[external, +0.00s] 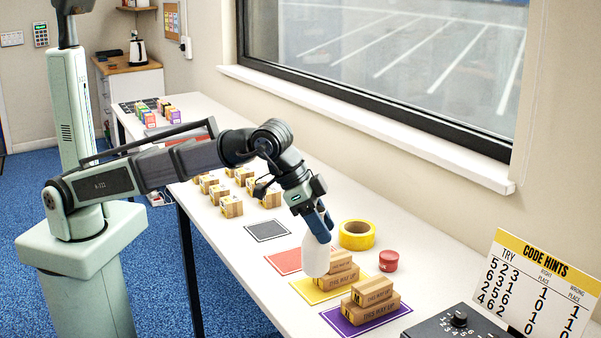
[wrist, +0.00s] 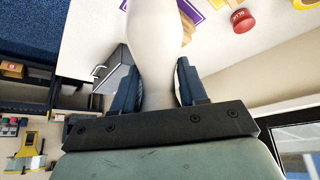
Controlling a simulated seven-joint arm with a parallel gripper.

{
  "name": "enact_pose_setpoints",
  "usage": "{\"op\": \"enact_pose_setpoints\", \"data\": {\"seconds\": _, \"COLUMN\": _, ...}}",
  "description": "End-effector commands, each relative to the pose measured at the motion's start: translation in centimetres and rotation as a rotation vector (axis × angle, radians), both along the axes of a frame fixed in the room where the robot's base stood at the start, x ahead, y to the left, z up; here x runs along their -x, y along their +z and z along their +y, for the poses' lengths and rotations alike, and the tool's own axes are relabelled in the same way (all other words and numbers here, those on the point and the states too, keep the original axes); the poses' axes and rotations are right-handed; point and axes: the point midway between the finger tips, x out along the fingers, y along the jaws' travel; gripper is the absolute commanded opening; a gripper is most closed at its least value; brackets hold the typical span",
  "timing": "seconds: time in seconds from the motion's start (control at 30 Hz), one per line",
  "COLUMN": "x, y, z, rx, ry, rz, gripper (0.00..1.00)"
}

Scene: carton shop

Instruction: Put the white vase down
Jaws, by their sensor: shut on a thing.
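The white vase (external: 316,262) hangs below my gripper (external: 319,224) in the external view, its wide part downward. My gripper is shut on its narrow neck. In the wrist view the vase (wrist: 153,30) passes between the two blue fingers of my gripper (wrist: 157,88). In the external view the vase overlaps the edges of the red mat (external: 284,262) and the yellow mat (external: 310,294) and partly hides the cartons on the yellow mat. I cannot tell whether its base touches anything.
Stacked cartons (external: 371,300) stand on the purple mat (external: 345,328). A yellow tape roll (external: 357,241) and a red tin (external: 389,261) are right of the vase. A grey mat (external: 268,230) is bare. Small cartons (external: 231,207) stand farther back. A black box (external: 455,325) and a hint board (external: 540,290) are at front right.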

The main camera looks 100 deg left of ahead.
Motion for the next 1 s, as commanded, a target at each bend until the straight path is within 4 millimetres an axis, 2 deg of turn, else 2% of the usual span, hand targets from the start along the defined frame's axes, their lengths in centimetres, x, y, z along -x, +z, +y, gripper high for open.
{"op": "enact_pose_setpoints", "data": {"seconds": 0.17, "x": 0.0, "y": -0.5, "z": 0.0, "rx": 0.001, "ry": -0.043, "rz": 0.001, "gripper": 0.00}}
{"op": "enact_pose_setpoints", "data": {"seconds": 0.5, "x": 0.1, "y": -5.2, "z": 0.0, "rx": 0.001, "ry": -0.045, "rz": 0.002, "gripper": 0.00}}
{"op": "enact_pose_setpoints", "data": {"seconds": 0.77, "x": 0.0, "y": -7.0, "z": 0.0, "rx": 0.001, "ry": -0.044, "rz": 0.001, "gripper": 0.00}}
{"op": "enact_pose_setpoints", "data": {"seconds": 1.0, "x": 0.0, "y": -9.6, "z": 0.0, "rx": 0.002, "ry": -0.044, "rz": 0.002, "gripper": 0.00}}
